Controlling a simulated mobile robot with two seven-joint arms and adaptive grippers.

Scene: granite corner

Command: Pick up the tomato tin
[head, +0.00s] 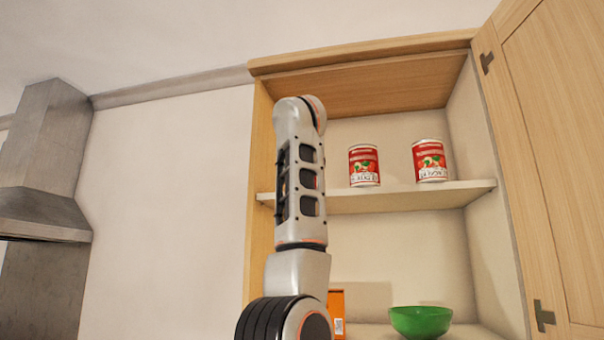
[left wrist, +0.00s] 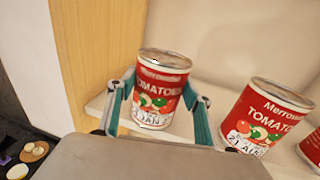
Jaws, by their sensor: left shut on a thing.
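My left gripper (left wrist: 158,98) is shut on a red tomato tin (left wrist: 160,78) in the left wrist view, one teal finger on each side. The tin is about upright, with a silver lid and a label ending in "JAN 2". I cannot tell whether its base touches the shelf. In the head view my left arm hides this tin and the gripper. A second tomato tin (left wrist: 262,117), also in the head view (head: 364,166), stands to its right. A third tin (left wrist: 311,148) is cut off by the wrist view's right edge and stands farther right in the head view (head: 429,161).
The tins' shelf (head: 400,195) is in an open wooden cabinet, its door (head: 555,150) swung out right. Below are a green bowl (head: 421,321) and an orange box (head: 337,308), partly hidden. A range hood (head: 42,215) hangs at left.

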